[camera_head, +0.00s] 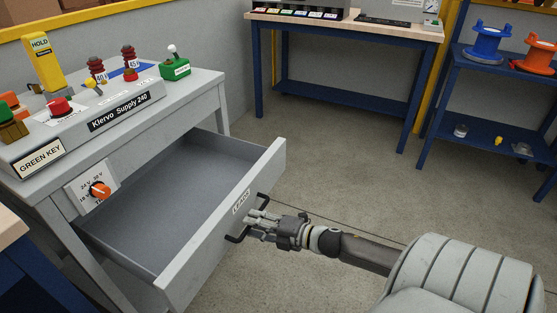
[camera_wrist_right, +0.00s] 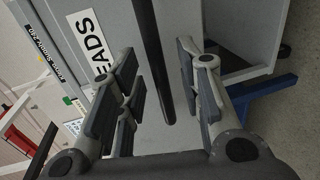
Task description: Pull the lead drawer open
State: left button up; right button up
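The lead drawer (camera_head: 190,258) is pulled far out of the grey desk, and its grey inside looks empty. Its front carries a "LEADS" label (camera_head: 241,202) and a black bar handle (camera_head: 236,238). My right gripper (camera_head: 259,222) is at the handle, in front of the drawer. In the right wrist view the handle (camera_wrist_right: 152,60) runs between the fingers of my right gripper (camera_wrist_right: 160,88), with a gap on both sides, so the fingers look open around it. The label shows there too (camera_wrist_right: 88,38). My left gripper is out of view.
The desk top holds a "Klervo Supply 240" panel (camera_head: 118,111), a yellow "HOLD" post (camera_head: 44,60) and a green switch box (camera_head: 174,69). An orange knob (camera_head: 100,190) sits left of the drawer. A workbench (camera_head: 345,25) and blue shelf (camera_head: 480,134) stand behind; floor between is clear.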

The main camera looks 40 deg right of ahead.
jog(key=v, duration=1)
jog(key=shift+s, duration=0.15)
jog(key=s+f+m+g+h, duration=0.35)
jog(key=f+m, duration=0.35)
jog(key=f, duration=0.5)
jog(key=s+f+m+g+h, duration=0.2)
jog(key=s+f+m+h, duration=0.2)
jog(key=f+m, duration=0.5)
jog(key=s+a+f+m+g+y, duration=0.1)
jog(key=s+a+f+m+g, duration=0.1)
jog(key=s+a+f+g, duration=0.45)
jog(key=s+a+f+m+g+y, duration=0.15)
jog(key=s+a+f, duration=0.25)
jog(key=a+f, duration=0.65)
pick_arm(q)
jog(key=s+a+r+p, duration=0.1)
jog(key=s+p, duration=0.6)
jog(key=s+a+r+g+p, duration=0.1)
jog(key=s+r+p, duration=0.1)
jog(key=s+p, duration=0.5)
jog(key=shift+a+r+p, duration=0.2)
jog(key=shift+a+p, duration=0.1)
jog(key=shift+p, duration=0.05)
pick_arm(e)
jog(key=s+r, duration=0.3)
jog(key=s, duration=0.4)
jog(key=s+d+r, duration=0.1)
jog(key=s+r, duration=0.2)
jog(key=s, duration=0.4)
jog(key=shift+s, duration=0.25)
